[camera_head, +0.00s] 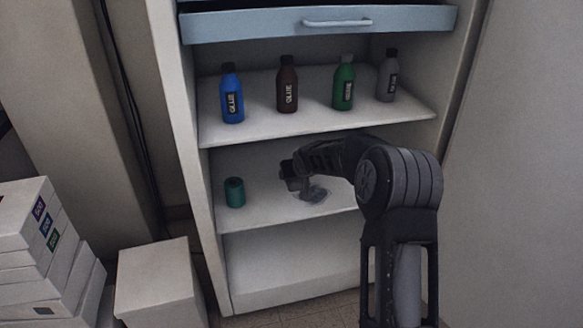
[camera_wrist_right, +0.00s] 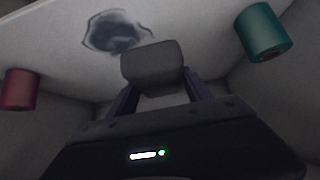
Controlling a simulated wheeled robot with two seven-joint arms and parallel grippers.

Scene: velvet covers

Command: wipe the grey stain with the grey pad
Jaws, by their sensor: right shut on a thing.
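The grey stain (camera_head: 315,194) is a dark smudge on the middle shelf board (camera_head: 262,216), under my right gripper (camera_head: 294,174). In the right wrist view the stain (camera_wrist_right: 112,32) shows as a dark ring with a smeared middle, just beyond the grey pad (camera_wrist_right: 152,64). My right gripper (camera_wrist_right: 160,88) is shut on the pad, between its two fingers. The pad is close to the stain, and part of the stain may be hidden behind it. I cannot tell whether the pad touches the board. My left gripper is in neither view.
A green spool (camera_head: 235,192) stands left of the gripper on the same shelf. The right wrist view also shows a red spool (camera_wrist_right: 20,90). Blue (camera_head: 232,95), brown (camera_head: 287,85), green (camera_head: 343,84) and grey (camera_head: 387,77) bottles stand on the shelf above.

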